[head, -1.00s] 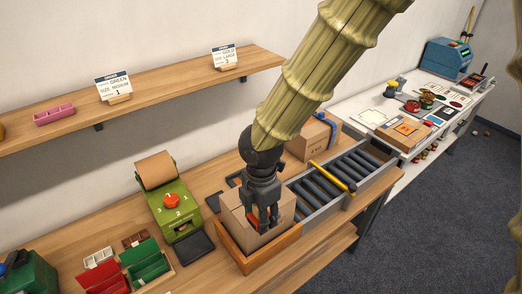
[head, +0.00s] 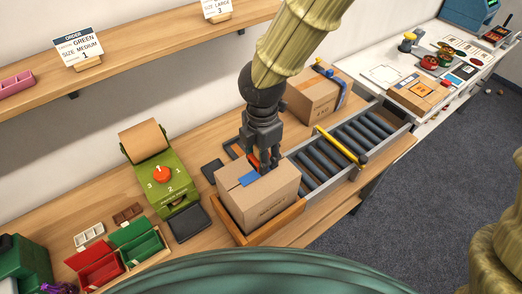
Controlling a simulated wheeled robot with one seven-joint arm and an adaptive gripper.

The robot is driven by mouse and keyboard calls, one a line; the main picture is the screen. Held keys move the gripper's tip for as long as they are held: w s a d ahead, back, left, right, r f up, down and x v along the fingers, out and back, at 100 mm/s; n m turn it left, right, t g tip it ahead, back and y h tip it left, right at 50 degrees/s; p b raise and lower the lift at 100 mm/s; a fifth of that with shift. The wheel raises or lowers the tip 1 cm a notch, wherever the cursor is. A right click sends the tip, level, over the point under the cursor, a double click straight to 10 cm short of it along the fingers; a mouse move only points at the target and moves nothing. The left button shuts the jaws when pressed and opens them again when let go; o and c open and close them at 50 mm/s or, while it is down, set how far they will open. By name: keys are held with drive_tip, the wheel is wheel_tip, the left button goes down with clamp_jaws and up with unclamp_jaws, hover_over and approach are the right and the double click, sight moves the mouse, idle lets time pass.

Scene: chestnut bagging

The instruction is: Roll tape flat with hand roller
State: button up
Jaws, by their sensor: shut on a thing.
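A closed cardboard box (head: 268,204) sits in a low wooden tray (head: 288,222) on the bench. My gripper (head: 264,165) points down over the box top and is shut on the hand roller (head: 254,163), of which a small orange-red part shows between the fingers. The roller is at or just above the box top beside the tape; contact cannot be told. The gripper hides most of the roller and possibly part of the tape.
A roller conveyor (head: 325,150) with a yellow bar (head: 341,146) adjoins the tray on the right. A second taped box (head: 316,94) stands behind. A green paper dispenser (head: 160,170) and red and green bins (head: 97,262) are left. The shelf (head: 140,50) runs above.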

drive_tip(key=w+f+b, duration=0.1)
drive_tip(key=f, duration=0.1)
drive_tip(key=w+f+b, duration=0.1)
drive_tip(key=w+f, duration=0.1)
drive_tip(key=shift+w+a+f, duration=0.1)
drive_tip(key=shift+w+f, duration=0.05)
drive_tip(key=shift+f, duration=0.1)
drive_tip(key=shift+s+f+b, duration=0.25)
drive_tip(key=shift+s+b, duration=0.3)
drive_tip(key=shift+b, duration=0.2)
drive_tip(key=shift+s, duration=0.4)
drive_tip(key=shift+w+f, duration=0.35)
drive_tip(key=shift+w, duration=0.25)
drive_tip(key=shift+s+r, duration=0.25)
drive_tip(key=shift+s, duration=0.15)
drive_tip(key=shift+w+f, duration=0.2)
drive_tip(key=shift+w, duration=0.1)
drive_tip(key=shift+s, duration=0.2)
drive_tip(key=shift+w+f+b, duration=0.1)
drive_tip(key=shift+f+b, duration=0.3)
drive_tip(key=shift+b, duration=0.05)
